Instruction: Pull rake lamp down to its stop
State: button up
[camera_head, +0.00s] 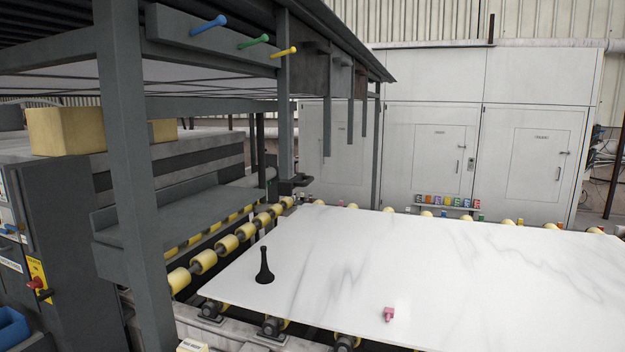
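No part is clearly marked as the rake lamp, and I cannot tell for sure which one it is. A dark bracket-like fixture (293,184) sits low on an upright post at the slab's far left corner. Several grey bars (327,126) hang down from the side of the overhead frame, near grey boxes (341,76). A black flared object (264,267) with a thin neck stands upright on the white marble slab (400,262), near its left edge. My gripper is not in view.
Yellow rollers (204,261) run along the slab's left side. A thick frame post (137,180) stands at the near left. Blue, green and yellow pegs (253,41) stick out of the overhead beam. A small pink object (389,314) lies on the slab. White cabinets (430,130) stand behind.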

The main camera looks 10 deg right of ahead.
aim_at(286, 188)
jog(key=i+l+z, duration=0.1)
jog(key=i+l, duration=0.15)
jog(key=i, duration=0.3)
jog(key=i+l+z, duration=0.1)
jog(key=i, duration=0.45)
jog(key=i+l, duration=0.25)
jog(key=i, duration=0.3)
jog(key=i+l+z, duration=0.15)
jog(key=i, duration=0.4)
